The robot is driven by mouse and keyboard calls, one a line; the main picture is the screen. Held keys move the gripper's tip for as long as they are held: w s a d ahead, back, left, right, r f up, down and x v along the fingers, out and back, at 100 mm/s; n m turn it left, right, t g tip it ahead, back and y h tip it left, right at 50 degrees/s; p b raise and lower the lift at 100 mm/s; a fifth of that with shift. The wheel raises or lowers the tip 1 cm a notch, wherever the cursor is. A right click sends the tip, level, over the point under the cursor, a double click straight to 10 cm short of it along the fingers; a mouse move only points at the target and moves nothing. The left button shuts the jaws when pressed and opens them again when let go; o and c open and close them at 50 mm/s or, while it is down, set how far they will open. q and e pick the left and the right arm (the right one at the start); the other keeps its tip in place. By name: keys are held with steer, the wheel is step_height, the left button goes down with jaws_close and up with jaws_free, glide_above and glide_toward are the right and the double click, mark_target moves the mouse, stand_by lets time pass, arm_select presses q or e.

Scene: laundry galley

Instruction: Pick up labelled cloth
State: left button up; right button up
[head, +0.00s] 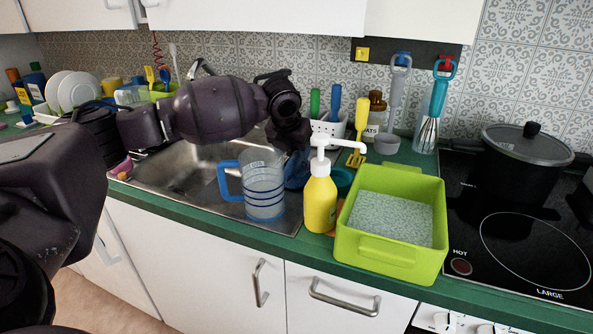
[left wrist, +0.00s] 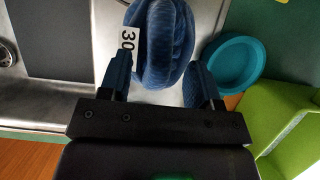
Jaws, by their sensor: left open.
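The labelled cloth is a bunched dark blue cloth (left wrist: 168,40) with a white tag (left wrist: 128,38) reading "30". In the left wrist view it lies between and just beyond the fingers, over the metal sink edge. In the head view only a blue patch shows there, behind the jug, and I cannot separate cloth from fingers. My left gripper (left wrist: 160,78) is open, pointing down, with one finger on each side of the cloth; in the head view its hand (head: 290,135) is above the sink's right end. Whether the fingers touch the cloth is unclear. My right gripper is not in view.
A blue-handled jug (head: 264,188) and yellow pump bottle (head: 320,202) stand in front of the hand. A teal bowl (left wrist: 238,62) is close to one finger. A green tub (head: 393,262) stands right, beside the hob (head: 520,245). The sink (head: 185,172) extends left.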

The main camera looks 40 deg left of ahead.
mark_target(294, 155)
arm_select(q)
steer(key=x, duration=0.2)
steer(key=shift+w+f, duration=0.15)
steer(key=shift+f, duration=0.25)
steer(key=shift+r, duration=0.1)
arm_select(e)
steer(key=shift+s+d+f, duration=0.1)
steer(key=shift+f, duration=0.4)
arm_select(q)
steer(key=shift+f, duration=0.25)
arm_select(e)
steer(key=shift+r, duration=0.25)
arm_select(q)
steer(key=c, duration=1)
